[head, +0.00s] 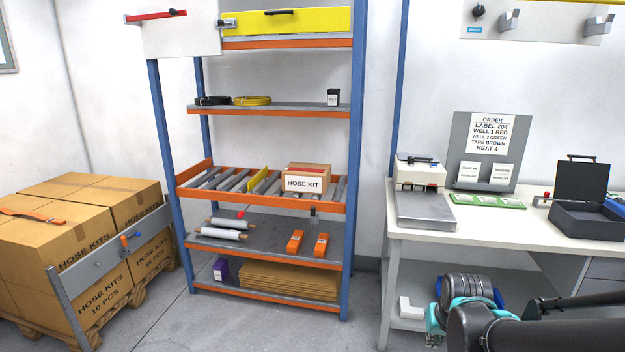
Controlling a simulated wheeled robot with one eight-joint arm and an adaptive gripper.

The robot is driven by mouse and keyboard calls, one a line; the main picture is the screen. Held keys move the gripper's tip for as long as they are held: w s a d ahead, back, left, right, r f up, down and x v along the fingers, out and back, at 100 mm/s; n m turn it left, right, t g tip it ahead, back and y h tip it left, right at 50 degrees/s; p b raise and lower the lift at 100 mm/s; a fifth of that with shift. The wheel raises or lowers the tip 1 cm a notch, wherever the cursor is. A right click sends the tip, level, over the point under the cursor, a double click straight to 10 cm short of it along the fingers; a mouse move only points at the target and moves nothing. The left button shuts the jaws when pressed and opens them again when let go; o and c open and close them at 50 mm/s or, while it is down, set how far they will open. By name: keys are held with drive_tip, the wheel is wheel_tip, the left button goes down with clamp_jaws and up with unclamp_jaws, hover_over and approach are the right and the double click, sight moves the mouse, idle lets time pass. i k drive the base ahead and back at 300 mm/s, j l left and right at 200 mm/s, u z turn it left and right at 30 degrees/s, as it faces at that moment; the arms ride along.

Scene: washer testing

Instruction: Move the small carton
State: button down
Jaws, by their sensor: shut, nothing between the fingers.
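The small carton (303,184) is a brown box with a white label reading "HOSE KIT". It sits upright on the sloped roller shelf (270,203) of the blue and orange rack, right of the middle. A yellow divider (262,181) stands between the rollers to its left. Parts of my dark arm show at the bottom right, in front of the white workbench and far from the carton. My gripper's fingers cannot be made out in the head view.
Large "HOSE KITS" cartons (62,246) stand on a pallet at the left, behind a grey gate (104,268). The white bench (415,232) carries a grey machine (424,190) and an open black case (585,218). Clear floor (235,325) lies before the rack.

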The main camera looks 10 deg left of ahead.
sight(292, 181)
drive_tip(key=i+j, duration=0.9)
